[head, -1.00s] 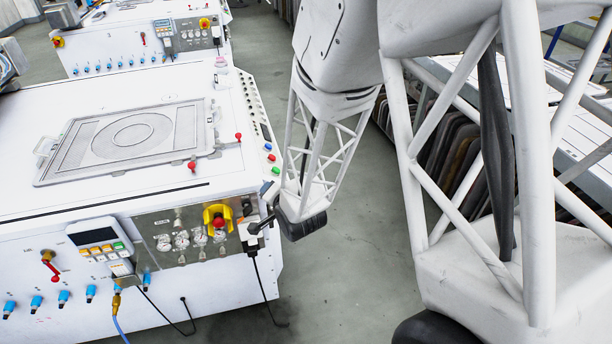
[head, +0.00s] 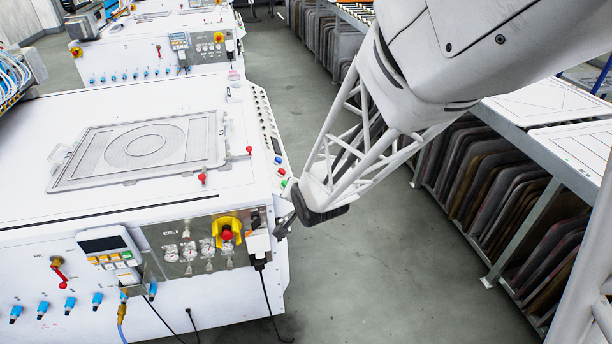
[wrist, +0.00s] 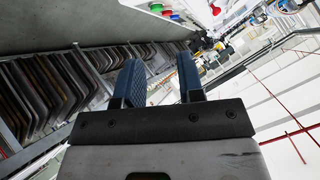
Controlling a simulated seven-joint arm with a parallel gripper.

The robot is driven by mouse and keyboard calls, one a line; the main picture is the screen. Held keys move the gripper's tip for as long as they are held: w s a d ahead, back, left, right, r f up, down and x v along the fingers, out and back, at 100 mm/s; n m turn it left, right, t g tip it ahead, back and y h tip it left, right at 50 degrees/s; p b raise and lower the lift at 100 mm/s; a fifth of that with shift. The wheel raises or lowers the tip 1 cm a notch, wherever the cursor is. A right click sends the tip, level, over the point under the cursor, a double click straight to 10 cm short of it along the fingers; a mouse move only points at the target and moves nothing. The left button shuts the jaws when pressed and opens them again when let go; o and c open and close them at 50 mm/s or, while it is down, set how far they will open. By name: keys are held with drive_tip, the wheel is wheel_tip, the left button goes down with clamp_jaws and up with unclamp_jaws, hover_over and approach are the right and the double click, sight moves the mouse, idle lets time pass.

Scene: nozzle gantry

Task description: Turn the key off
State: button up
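The white machine's front control panel (head: 200,245) carries gauges and a red knob on a yellow mount (head: 227,232). Right of that is a small dark fitting (head: 256,219) above a white box with a black cable (head: 258,243); I cannot make out which part is the key. My gripper (head: 284,228) is off the panel's right edge, beside the machine's front corner and apart from the box. In the wrist view my gripper (wrist: 158,66) shows two dark blue fingers spread apart with nothing between them. The wrist view does not show the front panel clearly.
The machine top (head: 45,210) has a framed plate (head: 140,150) and red-knobbed levers. Coloured buttons (head: 281,171) line its right edge. A rack of upright panels (head: 500,180) stands to the right. Open grey floor (head: 390,250) lies between.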

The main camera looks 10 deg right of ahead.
drive_tip(key=s+d+r+n+g+h, duration=0.1)
drive_tip(key=s+d+r+n+g, duration=0.1)
drive_tip(key=s+r, duration=0.4)
drive_tip(key=shift+s+d+r+g, duration=0.4)
drive_tip(key=shift+s+d, duration=0.05)
drive_tip(key=shift+s, duration=0.05)
idle(0.5)
drive_tip(key=m+t+y, duration=0.1)
drive_tip(key=m+t, duration=0.2)
drive_tip(key=t, duration=0.5)
hover_over(256, 224)
drive_tip(key=s+d, duration=0.2)
drive_tip(key=s, duration=0.3)
wheel_tip(256, 224, down, 15)
wheel_tip(256, 224, down, 9)
drive_tip(key=s+a+m+t+h, duration=0.1)
drive_tip(key=s+m+t, duration=0.1)
drive_tip(key=shift+s+a+t, duration=0.3)
drive_tip(key=shift+s, duration=0.1)
drive_tip(key=shift+r, duration=0.1)
